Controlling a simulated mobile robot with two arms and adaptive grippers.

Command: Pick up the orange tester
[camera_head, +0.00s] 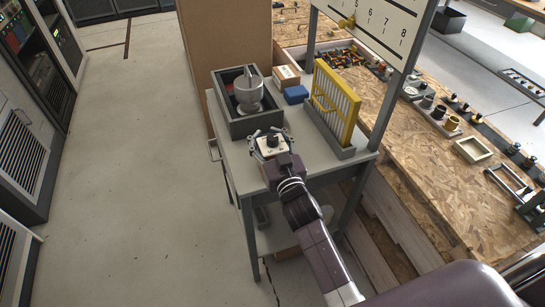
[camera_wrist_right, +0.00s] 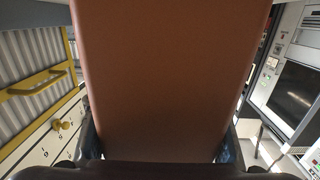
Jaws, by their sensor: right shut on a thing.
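My right gripper (camera_head: 268,143) is over the front part of the small grey table, below the grey bin in the head view. It is shut on the orange tester, whose brownish-orange side (camera_wrist_right: 165,75) fills the middle of the right wrist view, between the two fingers. In the head view a small pale face with a dark knob shows between the fingers; the orange side is hidden there. I cannot tell whether the tester touches the table top. My left gripper is not in view.
The grey table (camera_head: 232,168) also bears a grey bin (camera_head: 245,126) with a bowl-like thing, a blue block (camera_head: 296,94), a small box (camera_head: 286,77) and a yellow rack (camera_head: 338,100). A numbered board (camera_head: 380,22) stands behind. Open floor (camera_head: 130,150) lies left.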

